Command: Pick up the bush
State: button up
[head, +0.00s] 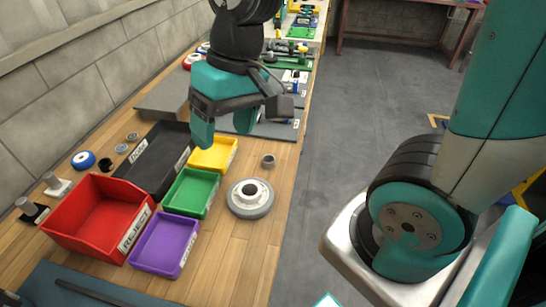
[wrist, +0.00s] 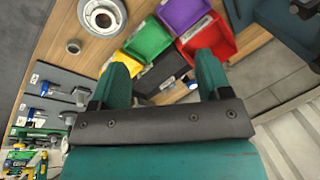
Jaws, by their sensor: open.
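A small grey bush (head: 268,160), a short hollow cylinder, stands on the wooden bench to the right of the yellow tray. It also shows in the wrist view (wrist: 73,46), left of the fingers. My gripper (head: 224,130) is open and empty above the bench, over the area of the yellow and black trays. In the wrist view its two teal fingers (wrist: 163,62) are well apart with nothing between them. The bush is apart from the gripper, to its right in the head view.
A grey wheel hub (head: 250,198) lies just in front of the bush. Red (head: 75,240), purple (head: 152,262), green (head: 170,205), yellow (head: 229,150) and black (head: 160,150) trays stand to the left. Small rings (head: 121,148) lie near the wall. Grey boards with parts stretch behind.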

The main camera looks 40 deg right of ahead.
jog(key=w+d+f+m+h, duration=0.2)
jog(key=w+d+f+m, duration=0.45)
jog(key=w+d, duration=0.25)
jog(key=m+h+b, duration=0.1)
jog(key=m, duration=0.7)
send_over(268, 160)
jog(key=s, duration=0.1)
notch_tip(268, 160, down, 8)
jog(key=shift+g, duration=0.3)
jog(key=f, duration=0.6)
jog(key=a+f+p, duration=0.1)
jog(key=f, duration=0.2)
jog(key=shift+f, duration=0.25)
jog(key=shift+s+a+f+p, duration=0.1)
jog(key=shift+f+p, duration=0.1)
jog(key=shift+f, duration=0.8)
jog(key=shift+s+d+f+p, duration=0.1)
jog(key=shift+f+p, duration=0.1)
jog(key=shift+f, duration=0.8)
jog(key=shift+s+a+f+p, duration=0.1)
jog(key=shift+f+p, duration=0.1)
jog(key=shift+f, duration=0.8)
jog(key=c, duration=1.1)
jog(key=shift+o, duration=0.2)
jog(key=shift+r, duration=0.1)
